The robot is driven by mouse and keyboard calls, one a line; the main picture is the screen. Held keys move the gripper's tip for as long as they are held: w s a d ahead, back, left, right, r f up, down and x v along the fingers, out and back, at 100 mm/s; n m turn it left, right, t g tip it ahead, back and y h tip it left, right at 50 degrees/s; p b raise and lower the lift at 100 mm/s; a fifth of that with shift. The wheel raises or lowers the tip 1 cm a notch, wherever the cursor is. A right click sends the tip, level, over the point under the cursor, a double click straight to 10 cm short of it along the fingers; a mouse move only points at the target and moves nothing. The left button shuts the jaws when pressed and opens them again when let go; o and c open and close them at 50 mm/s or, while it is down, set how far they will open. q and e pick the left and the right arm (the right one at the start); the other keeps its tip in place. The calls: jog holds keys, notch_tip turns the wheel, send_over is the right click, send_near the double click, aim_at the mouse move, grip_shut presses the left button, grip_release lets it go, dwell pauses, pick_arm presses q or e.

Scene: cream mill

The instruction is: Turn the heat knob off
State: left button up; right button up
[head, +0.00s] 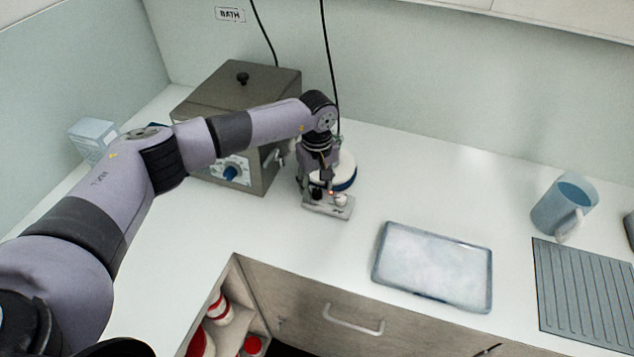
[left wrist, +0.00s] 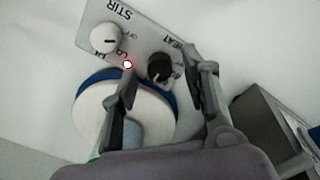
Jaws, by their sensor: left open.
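A small stirrer hotplate has a grey front panel (head: 328,206) and a round white top with a blue rim (head: 345,172). In the left wrist view its panel (left wrist: 135,30) appears upside down, with a white knob (left wrist: 107,38) by STIR and a black heat knob (left wrist: 160,67) by HEAT. The heat knob's pointer is too dark to read. A small red-ringed light (left wrist: 127,64) shows between the knobs. My left gripper (head: 317,186) is open over the panel, its fingers on either side of the heat knob; contact cannot be told. My right gripper is not in view.
A grey metal bath (head: 240,95) with a blue dial (head: 230,172) stands left behind my left arm. A shallow tray (head: 433,265), a blue jug (head: 563,205) and a ribbed mat (head: 585,290) lie to the right. Counter is clear between hotplate and tray.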

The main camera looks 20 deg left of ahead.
pick_arm(q)
jog(key=shift+f, duration=0.4)
jog(key=shift+c, duration=0.2)
grip_shut()
